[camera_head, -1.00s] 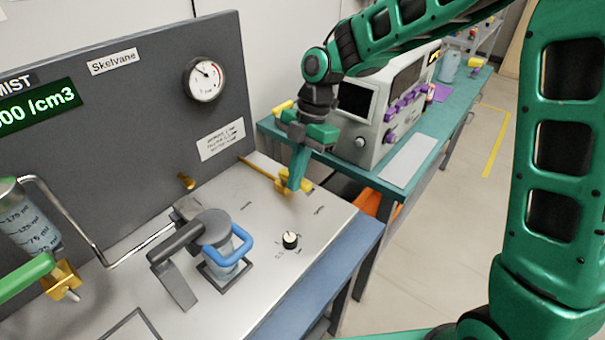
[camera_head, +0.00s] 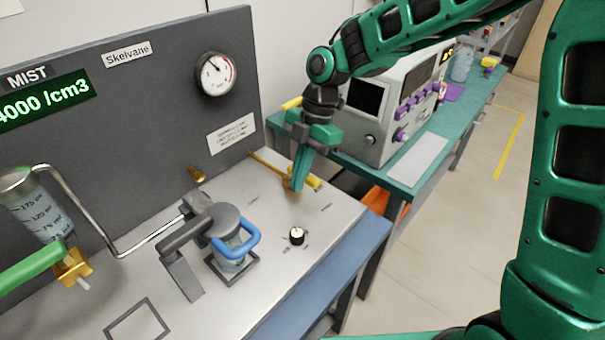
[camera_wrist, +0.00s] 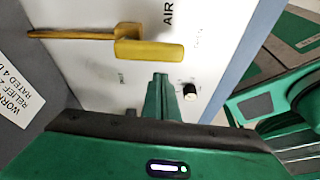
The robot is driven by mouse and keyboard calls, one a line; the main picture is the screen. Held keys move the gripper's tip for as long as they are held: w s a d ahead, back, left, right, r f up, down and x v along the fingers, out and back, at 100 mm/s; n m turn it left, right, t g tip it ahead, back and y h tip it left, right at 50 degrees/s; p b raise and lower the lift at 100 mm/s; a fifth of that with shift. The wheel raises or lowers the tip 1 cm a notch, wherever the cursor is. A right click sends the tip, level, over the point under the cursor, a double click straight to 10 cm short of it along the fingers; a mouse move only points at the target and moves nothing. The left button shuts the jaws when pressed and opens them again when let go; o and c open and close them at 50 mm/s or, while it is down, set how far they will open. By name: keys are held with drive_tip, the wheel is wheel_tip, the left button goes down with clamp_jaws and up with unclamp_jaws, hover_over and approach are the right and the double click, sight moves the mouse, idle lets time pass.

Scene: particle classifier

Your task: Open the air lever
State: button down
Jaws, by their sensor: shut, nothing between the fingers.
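The air lever is a yellow handle (camera_wrist: 150,50) on the end of a brass rod (camera_wrist: 72,35), on the pale panel beside the printed letters "AIR". In the wrist view the handle lies nearly in line with the rod. In the head view the handle (camera_head: 313,181) is partly hidden behind my fingers. My gripper (camera_head: 298,188) is shut and empty, pointing down at the handle. In the wrist view my fingertips (camera_wrist: 160,78) appear just below the handle, on the side of the black knob. I cannot tell whether they touch it.
A black knob (camera_head: 297,236) sits on the panel in front of the lever. A blue-handled holder (camera_head: 236,242) and a pressure gauge (camera_head: 216,74) are to the left. A grey instrument (camera_head: 392,105) stands on a teal bench behind. The panel's front right is clear.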

drive_tip(key=shift+s+a, duration=0.85)
drive_tip(key=v, duration=1)
drive_tip(key=shift+w, duration=0.25)
drive_tip(key=shift+d, duration=0.1)
